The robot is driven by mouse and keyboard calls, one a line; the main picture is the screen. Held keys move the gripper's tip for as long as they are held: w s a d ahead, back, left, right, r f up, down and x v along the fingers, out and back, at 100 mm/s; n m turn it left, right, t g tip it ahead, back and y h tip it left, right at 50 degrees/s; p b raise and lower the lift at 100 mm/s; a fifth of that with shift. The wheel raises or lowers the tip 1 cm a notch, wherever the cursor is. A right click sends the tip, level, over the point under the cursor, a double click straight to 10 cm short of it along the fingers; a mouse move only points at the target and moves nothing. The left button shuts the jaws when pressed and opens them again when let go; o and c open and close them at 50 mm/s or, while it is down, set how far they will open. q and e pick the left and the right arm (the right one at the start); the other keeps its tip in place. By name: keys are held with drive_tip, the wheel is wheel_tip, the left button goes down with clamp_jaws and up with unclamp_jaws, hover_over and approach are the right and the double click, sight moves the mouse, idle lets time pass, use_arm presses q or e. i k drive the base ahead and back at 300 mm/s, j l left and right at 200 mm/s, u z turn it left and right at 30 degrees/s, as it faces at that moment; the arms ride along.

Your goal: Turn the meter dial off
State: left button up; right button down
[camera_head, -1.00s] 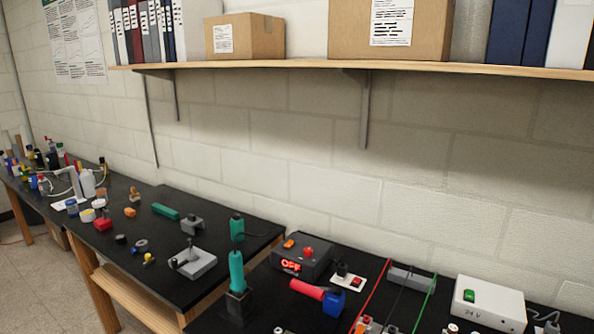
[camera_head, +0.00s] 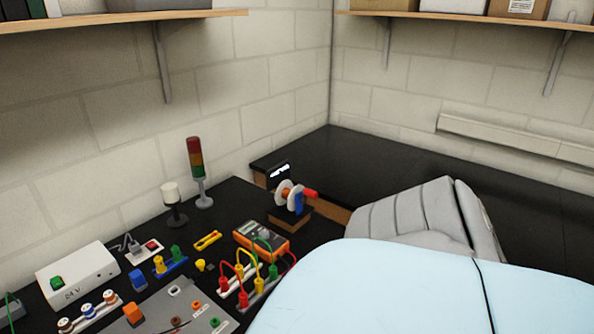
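The meter (camera_head: 261,239) is an orange-cased box with a dark face. It lies on the black bench in the lower middle of the head view. Its face is small at this distance, and I cannot make out the dial or its setting. Red, yellow and green leads arch over coloured plugs just in front of it, and the green one partly crosses its near side. Neither gripper's fingertips show in the head view.
A white power box (camera_head: 78,277) and a grey panel (camera_head: 178,305) stand to the left. A signal tower (camera_head: 196,165) stands behind. A reel device (camera_head: 289,197) is beyond the meter. Something pale and close blocks the lower right. The right-hand bench is mostly bare.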

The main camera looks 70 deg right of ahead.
sight(262, 234)
drive_tip(key=z, duration=2)
